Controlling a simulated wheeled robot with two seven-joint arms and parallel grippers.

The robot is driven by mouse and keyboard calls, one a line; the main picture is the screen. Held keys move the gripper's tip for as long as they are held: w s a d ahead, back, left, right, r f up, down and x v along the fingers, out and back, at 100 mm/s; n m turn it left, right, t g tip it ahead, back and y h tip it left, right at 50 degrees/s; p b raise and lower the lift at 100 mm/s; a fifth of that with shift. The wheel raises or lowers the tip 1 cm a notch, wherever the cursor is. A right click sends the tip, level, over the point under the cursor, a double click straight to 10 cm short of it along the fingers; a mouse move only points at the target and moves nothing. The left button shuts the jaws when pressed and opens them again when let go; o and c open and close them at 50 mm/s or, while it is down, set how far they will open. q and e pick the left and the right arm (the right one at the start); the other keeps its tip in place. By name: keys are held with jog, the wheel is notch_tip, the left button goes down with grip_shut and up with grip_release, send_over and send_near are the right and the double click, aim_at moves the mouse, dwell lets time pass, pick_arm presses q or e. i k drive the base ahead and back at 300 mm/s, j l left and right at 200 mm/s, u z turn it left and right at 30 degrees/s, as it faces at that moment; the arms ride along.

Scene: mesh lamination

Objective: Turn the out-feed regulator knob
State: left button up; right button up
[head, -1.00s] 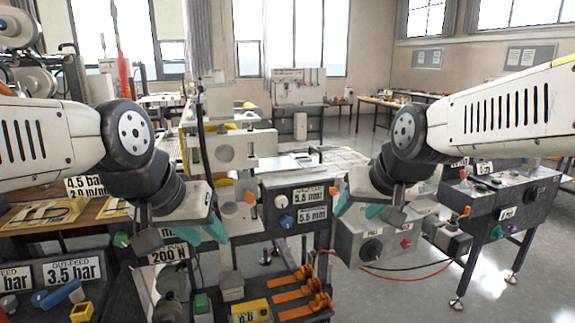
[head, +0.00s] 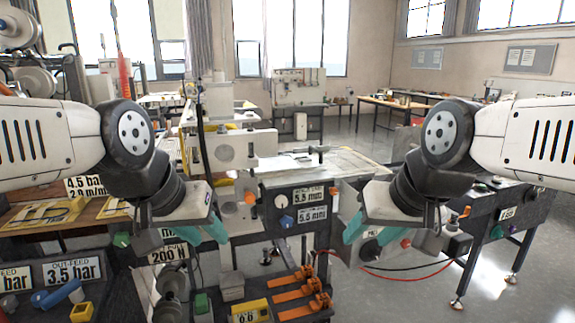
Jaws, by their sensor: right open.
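The out-feed label (head: 72,270) reads 3.5 bar at the lower left of the head view. A blue knob-like part (head: 66,291) sits just below it; I take it as the out-feed regulator knob. My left gripper (head: 202,233) is up and to the right of that knob, well apart from it. Its teal fingers look spread with nothing between them. My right gripper (head: 367,237) is open and empty, right of the centre machine and far from the knob.
A yellow block (head: 82,312) lies beside the blue part. The centre machine panel (head: 300,207) with 5.5 mm labels stands between my grippers. Orange clamps (head: 305,290) and a green part (head: 202,303) are at the bottom centre. A red cable (head: 420,277) hangs at the right.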

aim_at(37, 297)
jog(key=u, duration=2)
